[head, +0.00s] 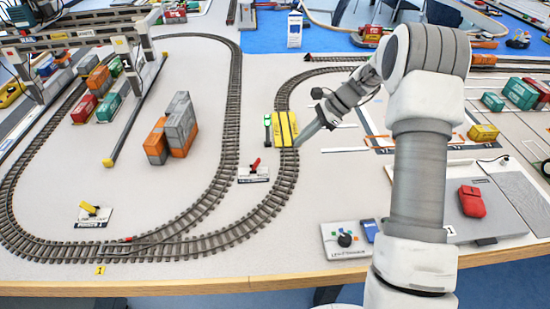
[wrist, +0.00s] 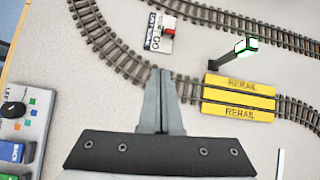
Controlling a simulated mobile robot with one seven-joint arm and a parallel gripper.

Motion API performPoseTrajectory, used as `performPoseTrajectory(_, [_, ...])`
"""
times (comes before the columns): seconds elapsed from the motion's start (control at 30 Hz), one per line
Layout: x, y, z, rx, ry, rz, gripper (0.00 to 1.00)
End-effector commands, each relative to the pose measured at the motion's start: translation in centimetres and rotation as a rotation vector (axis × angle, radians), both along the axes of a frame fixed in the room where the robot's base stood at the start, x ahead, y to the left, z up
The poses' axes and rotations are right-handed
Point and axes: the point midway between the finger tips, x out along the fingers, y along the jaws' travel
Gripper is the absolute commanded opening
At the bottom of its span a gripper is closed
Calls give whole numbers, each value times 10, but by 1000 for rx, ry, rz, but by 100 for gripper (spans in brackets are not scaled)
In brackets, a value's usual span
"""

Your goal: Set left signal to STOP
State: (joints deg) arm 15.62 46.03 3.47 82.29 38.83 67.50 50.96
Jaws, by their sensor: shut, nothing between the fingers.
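A red lever (head: 254,164) stands on a small white plate (head: 249,176) inside the curve of the right-hand track. In the wrist view the red lever (wrist: 169,30) sits on its white plate (wrist: 157,43), which bears the word GO; the rest of its lettering is hard to read. A small signal post with a lit green lamp (head: 267,121) stands beside the yellow rerail plates (head: 287,129); its green lamp (wrist: 246,44) also shows in the wrist view. My gripper (head: 298,145) is shut and empty above the track near the rerail plates, apart from the lever, with its fingertips (wrist: 161,72) together.
Yellow rerail plates (wrist: 240,93) span the track. A yellow lever (head: 89,207) sits on another plate at the left. A control box with a black knob (head: 345,240) stands at the table's front edge. Stacked containers (head: 180,125) stand inside the left loop.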

Motion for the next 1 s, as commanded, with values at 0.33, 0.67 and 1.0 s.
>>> performPoseTrajectory(0.33, [11, -3, -31, 52, 63, -73, 0])
performPoseTrajectory(0.67, [11, -2, -32, 52, 64, -72, 0])
performPoseTrajectory(1.0, [10, 31, -69, 52, 66, -69, 0])
